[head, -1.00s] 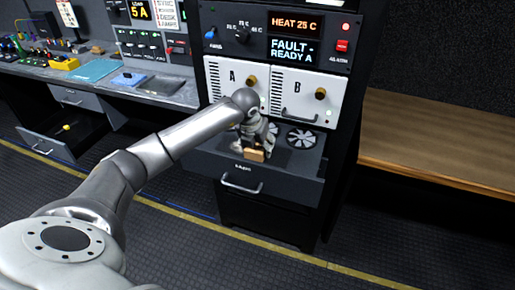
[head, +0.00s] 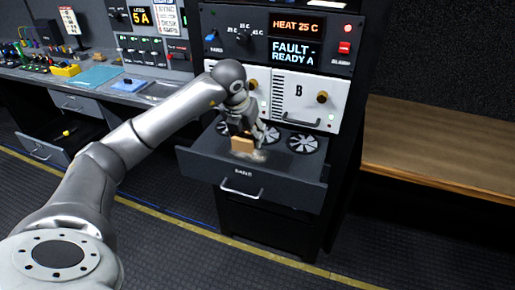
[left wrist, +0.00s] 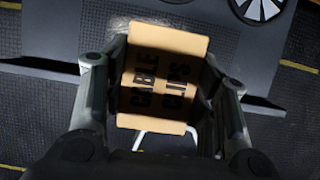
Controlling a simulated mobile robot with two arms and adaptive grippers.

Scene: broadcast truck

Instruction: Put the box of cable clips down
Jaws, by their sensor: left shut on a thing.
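The box of cable clips (head: 242,145) is a small tan carton. In the left wrist view the box (left wrist: 160,75) shows its printed face, reading CABLE CLIPS. My left gripper (head: 252,137) is shut on it, with one finger at each side in the left wrist view (left wrist: 163,92). My right gripper is not in view.
A wooden bench (head: 430,150) is at right. An open drawer (head: 45,148) is under the desk at left. The floor in front is clear.

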